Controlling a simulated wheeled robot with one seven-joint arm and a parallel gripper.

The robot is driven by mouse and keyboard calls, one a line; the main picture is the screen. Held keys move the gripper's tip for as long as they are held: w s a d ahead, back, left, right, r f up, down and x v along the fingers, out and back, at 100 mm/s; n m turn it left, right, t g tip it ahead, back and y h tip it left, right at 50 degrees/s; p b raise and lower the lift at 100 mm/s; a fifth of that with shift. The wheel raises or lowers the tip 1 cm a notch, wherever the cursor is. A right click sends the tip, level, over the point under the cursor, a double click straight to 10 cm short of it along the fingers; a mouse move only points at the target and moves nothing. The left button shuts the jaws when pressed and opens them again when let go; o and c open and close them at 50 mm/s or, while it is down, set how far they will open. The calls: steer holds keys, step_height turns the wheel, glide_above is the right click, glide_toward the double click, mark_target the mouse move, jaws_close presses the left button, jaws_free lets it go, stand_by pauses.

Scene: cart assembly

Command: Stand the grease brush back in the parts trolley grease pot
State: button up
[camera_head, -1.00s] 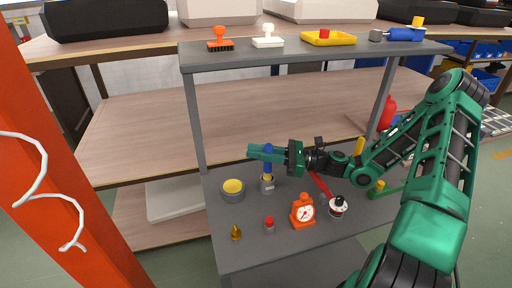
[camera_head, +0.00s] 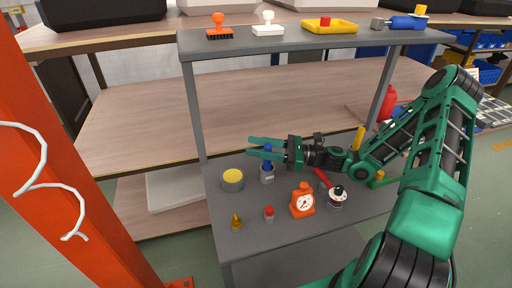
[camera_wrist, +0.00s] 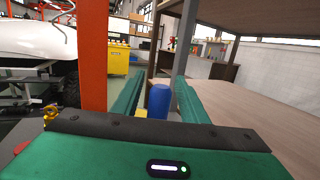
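The grease brush, with a blue handle (camera_head: 268,161), stands about upright in a narrow grey pot (camera_head: 267,177) on the trolley's lower shelf. Its lower end is hidden inside the pot. My gripper (camera_head: 262,147) is level with the upper handle, its two green fingers spread apart. In the wrist view the blue handle (camera_wrist: 159,101) is between the fingers, with a gap on each side. I see no clear contact.
A wider grey tin with a yellow top (camera_head: 233,178) stands just left of the pot. An orange scale (camera_head: 302,202), a brass cone (camera_head: 236,222) and a small red-topped item (camera_head: 269,212) stand in front. The trolley's upper shelf (camera_head: 290,45) is above.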

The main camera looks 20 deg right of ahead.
steer(key=s+a+r, duration=0.6)
steer(key=a+r, duration=0.3)
steer(key=r, duration=0.2)
steer(key=shift+s+a, duration=0.15)
steer(key=shift+a, duration=0.2)
stand_by(0.6)
